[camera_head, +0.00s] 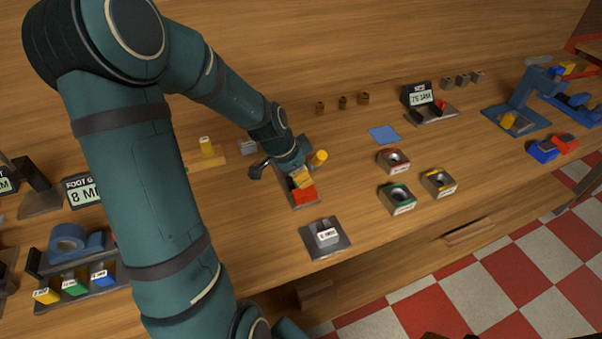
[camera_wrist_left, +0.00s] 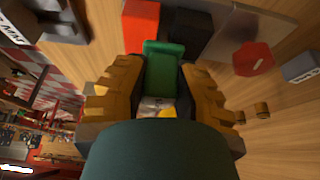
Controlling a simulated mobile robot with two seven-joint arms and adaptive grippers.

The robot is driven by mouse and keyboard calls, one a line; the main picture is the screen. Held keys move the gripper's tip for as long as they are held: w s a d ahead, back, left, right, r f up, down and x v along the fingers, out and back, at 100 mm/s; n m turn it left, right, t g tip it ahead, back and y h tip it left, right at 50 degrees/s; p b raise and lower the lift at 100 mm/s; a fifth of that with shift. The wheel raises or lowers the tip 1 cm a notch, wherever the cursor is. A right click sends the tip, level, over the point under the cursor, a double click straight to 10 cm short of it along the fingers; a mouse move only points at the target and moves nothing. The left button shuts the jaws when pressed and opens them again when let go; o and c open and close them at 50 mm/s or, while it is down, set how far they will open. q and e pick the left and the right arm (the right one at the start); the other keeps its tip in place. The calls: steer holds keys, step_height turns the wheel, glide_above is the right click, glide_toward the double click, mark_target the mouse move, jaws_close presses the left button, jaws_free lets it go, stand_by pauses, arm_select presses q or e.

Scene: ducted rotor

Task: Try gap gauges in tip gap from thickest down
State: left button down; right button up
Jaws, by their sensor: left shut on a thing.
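My left gripper (camera_head: 301,178) reaches down over the middle of the wooden table. It is shut on a green block (camera_wrist_left: 163,70), which shows between the ochre fingers in the left wrist view and may be a gap gauge. A red block (camera_head: 304,195) on a dark plate lies just beyond the fingertips; whether they touch is unclear. Yellow (camera_head: 46,296), green (camera_head: 75,287) and blue (camera_head: 103,275) labelled pieces sit in a rack at lower left. I cannot clearly make out the ducted rotor or its tip gap. My right gripper is not in view.
A plate with a labelled grey block (camera_head: 326,236) lies in front. Red (camera_head: 393,160), green (camera_head: 397,198) and yellow (camera_head: 438,182) ringed holders stand to the right, beside a blue pad (camera_head: 384,134). My left arm hides much of the left side.

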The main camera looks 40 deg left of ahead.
arm_select(q)
steer(key=shift+f+b, duration=0.4)
steer(key=shift+r, duration=0.15)
stand_by(0.8)
steer(key=shift+r+p, duration=2.2)
steer(key=shift+r, duration=1.2)
steer(key=s+a+p, duration=0.1)
steer(key=s+a, duration=0.1)
steer(key=a, duration=0.7)
steer(key=s+a+p, duration=0.1)
steer(key=s+a, duration=0.1)
steer(key=a, duration=0.8)
steer(key=s+a+r+p, duration=0.1)
steer(key=s+a, duration=1)
steer(key=a, duration=0.3)
steer(key=shift+s+r+p, duration=0.15)
steer(key=shift+s+p, duration=0.15)
steer(key=shift+p, duration=0.05)
